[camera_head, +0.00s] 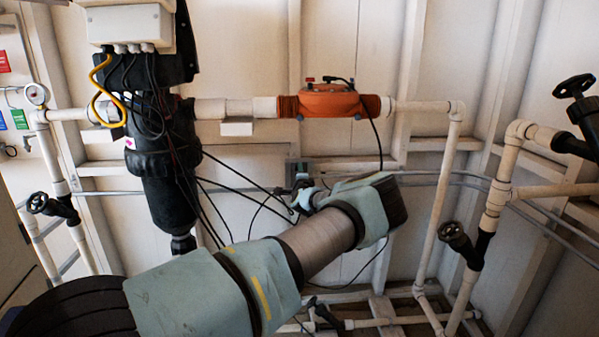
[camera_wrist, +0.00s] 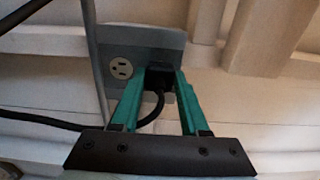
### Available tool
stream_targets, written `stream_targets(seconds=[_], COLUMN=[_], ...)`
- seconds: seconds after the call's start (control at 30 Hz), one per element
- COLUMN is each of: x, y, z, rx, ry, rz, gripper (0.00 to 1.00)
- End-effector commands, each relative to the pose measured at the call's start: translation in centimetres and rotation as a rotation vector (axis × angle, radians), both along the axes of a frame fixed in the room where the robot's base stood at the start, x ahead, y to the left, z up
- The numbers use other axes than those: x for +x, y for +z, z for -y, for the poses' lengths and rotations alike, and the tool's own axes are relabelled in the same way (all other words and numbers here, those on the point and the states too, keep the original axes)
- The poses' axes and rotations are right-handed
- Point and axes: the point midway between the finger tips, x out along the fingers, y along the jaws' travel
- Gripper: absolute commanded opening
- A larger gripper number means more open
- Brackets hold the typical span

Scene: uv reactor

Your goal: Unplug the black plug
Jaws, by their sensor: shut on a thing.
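The black plug (camera_wrist: 159,76) is in the right socket of a grey outlet box (camera_wrist: 137,50), as seen in the wrist view. Its black cord curves down from it between the fingers. My gripper (camera_wrist: 160,84) has its two green fingers on either side of the plug, shut on it. The plug appears to be against the outlet face; whether it is fully seated cannot be told. In the head view the outlet box (camera_head: 294,172) shows partly above my wrist, and the plug and fingertips are hard to make out behind my arm.
An empty socket (camera_wrist: 121,68) is left of the plug. A grey conduit (camera_wrist: 95,60) and a black cable (camera_wrist: 40,119) run at the left. In the head view, a black reactor vessel (camera_head: 165,180) with hanging cables and an orange unit (camera_head: 330,101) on white pipes are near my arm.

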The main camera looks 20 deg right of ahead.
Motion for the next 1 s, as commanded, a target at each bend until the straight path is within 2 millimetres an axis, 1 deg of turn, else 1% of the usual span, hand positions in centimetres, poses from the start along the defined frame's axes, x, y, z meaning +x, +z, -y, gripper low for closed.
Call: stream_targets(seconds=[0.53,1.0], x=[-0.1,-1.8], y=[0.0,0.1], z=[0.0,-0.3], rx=[0.0,0.0], ry=[0.0,0.0], rz=[0.0,0.001], gripper=[0.0,0.0])
